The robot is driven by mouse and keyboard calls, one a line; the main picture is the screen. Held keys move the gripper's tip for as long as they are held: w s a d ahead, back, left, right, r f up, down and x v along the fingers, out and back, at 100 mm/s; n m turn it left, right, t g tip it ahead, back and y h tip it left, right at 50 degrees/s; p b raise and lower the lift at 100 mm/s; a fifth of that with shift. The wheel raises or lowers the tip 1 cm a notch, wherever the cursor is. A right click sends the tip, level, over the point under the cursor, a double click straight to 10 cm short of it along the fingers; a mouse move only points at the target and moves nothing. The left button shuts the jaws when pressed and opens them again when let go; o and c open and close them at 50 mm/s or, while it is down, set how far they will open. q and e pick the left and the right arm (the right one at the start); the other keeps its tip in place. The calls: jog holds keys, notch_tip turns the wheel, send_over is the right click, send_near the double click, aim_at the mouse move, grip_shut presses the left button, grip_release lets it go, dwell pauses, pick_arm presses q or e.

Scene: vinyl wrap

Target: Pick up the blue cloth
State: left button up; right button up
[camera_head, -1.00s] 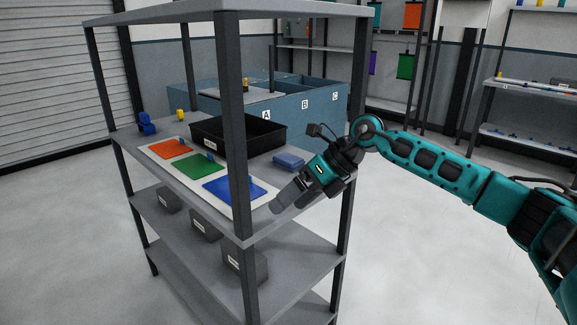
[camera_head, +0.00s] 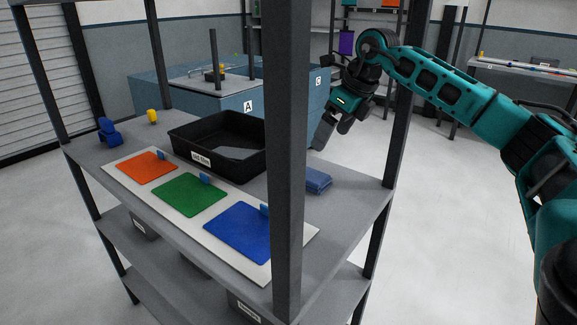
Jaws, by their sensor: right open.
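The blue cloth (camera_head: 318,181) is a small folded stack lying flat on the shelf top, right of the black tray and just right of the front post. My right gripper (camera_head: 328,136) is above and behind the cloth, pointing down and to the left, apart from it. Its jaws are open and I see nothing between them. The front post hides a little of the area beside the cloth. My left gripper is not in view.
A front post (camera_head: 284,160) stands between me and the shelf top. A black tray (camera_head: 182,146) and a white board with orange (camera_head: 146,167), green (camera_head: 188,195) and blue (camera_head: 237,231) sheets lie to the left. A yellow item (camera_head: 153,116) stands behind. Bare shelf surrounds the cloth's right side.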

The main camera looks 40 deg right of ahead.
jog(key=w, duration=0.1)
send_over(311, 174)
jog(key=s, duration=0.1)
jog(key=f, duration=0.6)
jog(key=shift+s+d+f+b, duration=0.1)
jog(key=shift+d+f+b, duration=0.25)
jog(key=shift+f, duration=0.05)
jog(key=shift+s+x, duration=0.25)
jog(key=shift+x, duration=1.1)
jog(key=shift+s+x, duration=0.2)
jog(key=shift+x, duration=1.15)
jog(key=shift+f, duration=0.35)
jog(key=c, duration=1)
